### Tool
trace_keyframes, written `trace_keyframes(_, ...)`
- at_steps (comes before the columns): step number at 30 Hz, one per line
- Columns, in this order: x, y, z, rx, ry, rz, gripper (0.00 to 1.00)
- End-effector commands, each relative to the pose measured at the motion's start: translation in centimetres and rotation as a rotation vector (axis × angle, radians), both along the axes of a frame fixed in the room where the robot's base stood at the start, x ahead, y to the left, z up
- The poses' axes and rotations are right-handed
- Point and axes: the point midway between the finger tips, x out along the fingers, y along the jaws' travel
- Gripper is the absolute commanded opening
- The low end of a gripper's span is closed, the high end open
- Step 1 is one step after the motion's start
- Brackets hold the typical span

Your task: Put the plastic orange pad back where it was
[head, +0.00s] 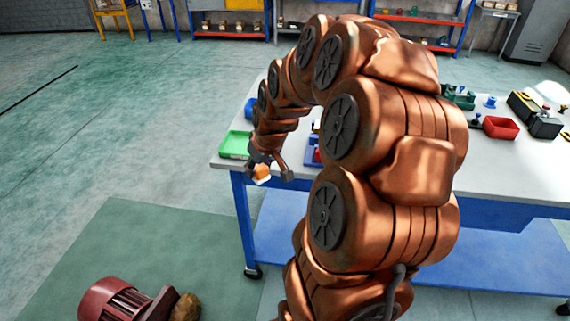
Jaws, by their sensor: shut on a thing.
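My gripper (268,170) hangs at the front left corner of the white-topped workbench (228,167), close to the bench's edge. It is shut on a small orange piece, which looks like the orange pad (262,170). The pad has a paler lower part. The fingers hide some of it, and its exact shape is too small to tell. Whether the pad is clear of the bench edge in depth, I cannot tell.
A green tray (235,144) lies just left of my gripper on the bench corner. A red bin (500,128) and a black box (535,117) stand at the right. A motor (122,301) lies on the floor mat. My arm hides the bench's middle.

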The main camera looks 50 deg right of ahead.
Motion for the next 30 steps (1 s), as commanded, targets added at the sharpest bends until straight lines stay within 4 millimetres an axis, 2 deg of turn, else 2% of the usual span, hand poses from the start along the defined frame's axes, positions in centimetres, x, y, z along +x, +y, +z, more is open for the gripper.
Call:
trace_keyframes(1, -1.3, -1.4, -0.2, 0.001, -0.003, -0.016, 0.12)
trace_keyframes(6, -5.3, -4.9, 0.1, 0.0, -0.005, -0.038, 0.12)
trace_keyframes(9, -7.4, -6.3, 0.1, 0.0, 0.0, -0.045, 0.12)
trace_keyframes(15, -9.8, -7.8, 0.3, 0.001, 0.001, -0.054, 0.12)
trace_keyframes(20, -9.6, -8.4, 0.4, 0.002, 0.003, -0.053, 0.12)
trace_keyframes(30, -5.2, -10.4, 0.1, 0.0, 0.003, -0.052, 0.12)
